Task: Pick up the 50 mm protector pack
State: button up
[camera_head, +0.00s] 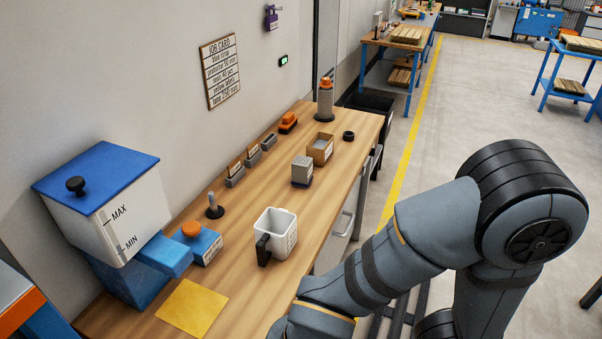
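Several small grey packs with brown card labels stand in a row along the wall side of the wooden bench: a near one (235,175), a middle one (253,156) and a far one (269,141). Their labels are too small to read, so I cannot tell which, if any, is the 50 mm protector pack. A grey block with a dark blue base (302,171) stands nearer the bench's right edge. My arm reaches in from the right and leaves at the bottom edge; my gripper is out of view.
On the bench (345,150) stand a white handled container (277,233), a cardboard box (320,148), a black ring (348,136) and an orange-topped cylinder (325,101). A blue-lidded dispenser (130,215) and a yellow sheet (192,308) are at the near left. A job card (221,71) hangs on the wall.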

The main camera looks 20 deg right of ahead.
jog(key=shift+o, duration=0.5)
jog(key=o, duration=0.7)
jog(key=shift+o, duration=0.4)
